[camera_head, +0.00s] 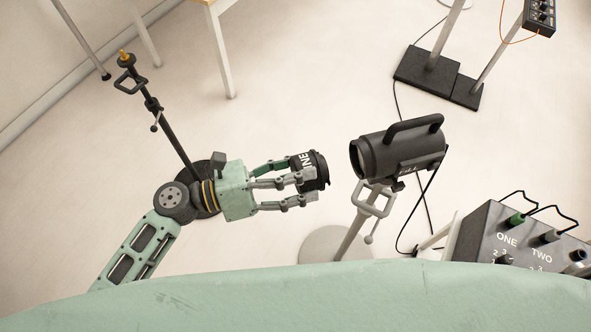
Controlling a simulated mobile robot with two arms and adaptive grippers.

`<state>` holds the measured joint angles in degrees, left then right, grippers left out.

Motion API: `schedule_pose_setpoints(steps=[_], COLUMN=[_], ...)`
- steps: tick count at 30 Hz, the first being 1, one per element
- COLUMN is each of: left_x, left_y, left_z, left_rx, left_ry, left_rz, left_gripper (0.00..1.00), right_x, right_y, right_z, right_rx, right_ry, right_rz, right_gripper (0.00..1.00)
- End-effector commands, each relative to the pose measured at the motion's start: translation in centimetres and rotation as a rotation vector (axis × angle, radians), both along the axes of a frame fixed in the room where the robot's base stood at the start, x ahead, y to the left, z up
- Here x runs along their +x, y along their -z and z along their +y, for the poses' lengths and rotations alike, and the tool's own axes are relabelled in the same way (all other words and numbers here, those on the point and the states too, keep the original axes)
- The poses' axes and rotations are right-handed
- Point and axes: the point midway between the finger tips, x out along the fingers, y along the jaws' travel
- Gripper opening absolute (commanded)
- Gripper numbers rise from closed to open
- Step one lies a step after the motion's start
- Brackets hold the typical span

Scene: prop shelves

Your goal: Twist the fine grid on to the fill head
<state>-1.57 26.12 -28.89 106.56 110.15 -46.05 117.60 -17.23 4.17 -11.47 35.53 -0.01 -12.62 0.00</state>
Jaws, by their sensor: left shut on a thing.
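The fine grid (321,170) is a short black cylinder with white lettering, partly reading "INE". My left gripper (303,178) is shut on it, with the fingers around its left part and hiding some of the lettering. The fill head (408,149) is a black lamp head with a top handle and lettering on its side, on a light grey stand. Its open front faces left, towards the grid. The grid is held to the left of that front and a little lower in the picture, with a clear gap between them. My right gripper is not in view.
A control box (515,245) marked ONE and TWO stands at the lower right, with cables. A black stand (160,122) rises behind my left arm. Black stand bases (437,75) are at the upper right. A black cable hangs by the fill head. Pale floor lies between.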

Motion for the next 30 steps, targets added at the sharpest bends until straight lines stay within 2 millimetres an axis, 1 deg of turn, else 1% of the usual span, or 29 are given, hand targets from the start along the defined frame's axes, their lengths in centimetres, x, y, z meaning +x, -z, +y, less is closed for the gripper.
schedule_pose_setpoints(steps=[7,22,30], left_x=[0.3,1.1,1.1], left_y=[-0.1,-0.1,-0.2], left_z=[-2.0,-5.9,-5.9], left_rx=[-0.002,-0.001,0.0], left_ry=[0.003,0.005,0.004], left_rz=[-0.002,-0.002,0.001], left_gripper=[0.28,0.28,0.28], right_x=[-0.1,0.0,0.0], right_y=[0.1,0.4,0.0], right_z=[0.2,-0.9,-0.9], right_rx=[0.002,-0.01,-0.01], right_ry=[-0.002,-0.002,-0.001], right_rz=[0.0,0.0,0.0], right_gripper=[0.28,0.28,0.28])
